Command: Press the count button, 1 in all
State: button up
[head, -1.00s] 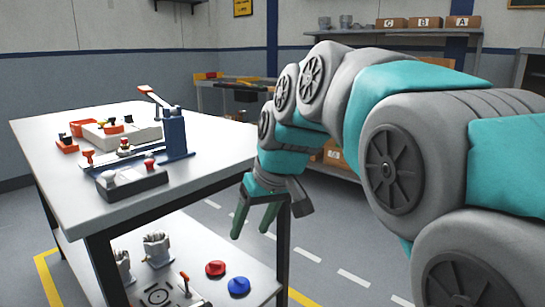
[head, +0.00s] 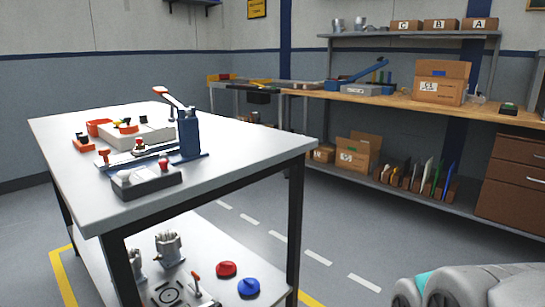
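Two things in view could be the count button, and no label is readable to tell which. A dark box (head: 146,182) with a pale knob and a red knob stands on the near edge of the white-topped table (head: 240,160). A small dark box with a green top (head: 508,109) sits at the right end of the wooden bench (head: 400,102). My gripper is out of view. Only a grey and teal part of my arm shows at the bottom right, apart from both boxes.
On the white table stand a blue lever press (head: 188,135), a pale block and red clamps. Its lower shelf holds a red knob (head: 226,269) and a blue knob (head: 249,287). An open carton (head: 440,82) stands on the bench. Floor between table and bench is clear.

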aim_at(124, 175)
jog(key=u, duration=1.35)
